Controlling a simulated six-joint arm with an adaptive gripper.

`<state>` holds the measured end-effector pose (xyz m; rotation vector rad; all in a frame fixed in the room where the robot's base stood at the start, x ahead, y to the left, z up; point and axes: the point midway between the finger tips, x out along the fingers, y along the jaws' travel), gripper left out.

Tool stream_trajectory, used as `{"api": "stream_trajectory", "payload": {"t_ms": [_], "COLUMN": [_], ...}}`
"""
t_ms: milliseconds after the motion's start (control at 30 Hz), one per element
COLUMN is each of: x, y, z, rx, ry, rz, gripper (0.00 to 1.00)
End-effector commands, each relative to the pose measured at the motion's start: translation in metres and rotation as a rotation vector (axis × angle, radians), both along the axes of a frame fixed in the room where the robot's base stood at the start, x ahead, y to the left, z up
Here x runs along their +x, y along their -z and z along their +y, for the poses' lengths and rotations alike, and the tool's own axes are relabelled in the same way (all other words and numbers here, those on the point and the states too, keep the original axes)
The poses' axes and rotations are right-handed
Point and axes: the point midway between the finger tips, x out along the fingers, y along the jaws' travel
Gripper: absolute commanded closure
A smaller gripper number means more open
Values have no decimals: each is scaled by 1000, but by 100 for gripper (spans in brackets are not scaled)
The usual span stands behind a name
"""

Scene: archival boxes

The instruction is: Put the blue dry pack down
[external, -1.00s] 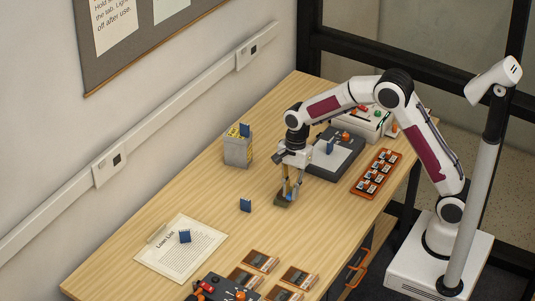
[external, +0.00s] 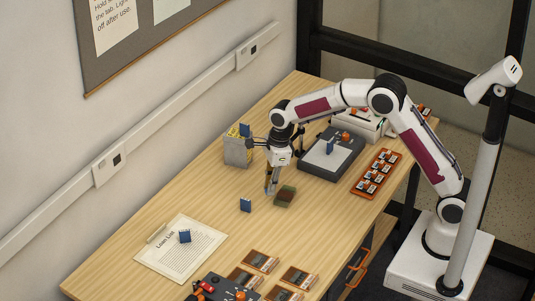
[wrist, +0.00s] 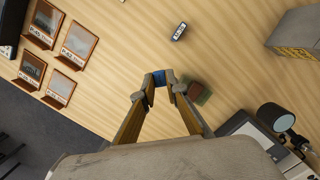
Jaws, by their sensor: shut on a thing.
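My gripper (external: 270,190) is shut on a small blue pack. In the wrist view the blue pack (wrist: 159,77) shows between the fingertips (wrist: 160,86), mostly covered by them. How far it is above the table is hard to tell. A small brown and green block (external: 285,196) lies on the table just right of my gripper; it also shows in the wrist view (wrist: 199,92). Another blue pack (external: 245,204) stands on the bare table to the left. A further blue pack (external: 184,236) lies on the Loan List sheet (external: 205,250).
A grey box (external: 237,152) with a blue piece at its top stands behind, left of my arm. A dark device (external: 318,167) holds another blue piece. An orange rack (external: 376,174) is at right. Several wooden frames (external: 261,262) sit in front.

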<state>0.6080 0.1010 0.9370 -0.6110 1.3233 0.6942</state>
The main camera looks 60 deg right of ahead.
Motion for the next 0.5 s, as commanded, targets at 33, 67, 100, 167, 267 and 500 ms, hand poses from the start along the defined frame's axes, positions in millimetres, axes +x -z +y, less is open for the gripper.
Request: {"api": "stream_trajectory", "payload": {"t_ms": [33,67,100,167,267,500], "x": [0,0,0,0,0,0], "y": [0,0,0,0,0,0], "z": [0,0,0,0,0,0], "rx": [2,3,5,6,7,7], "ry": [20,31,44,57,68,68], "rz": [2,3,5,6,7,7], "gripper": [96,96,96,96,96,96]}}
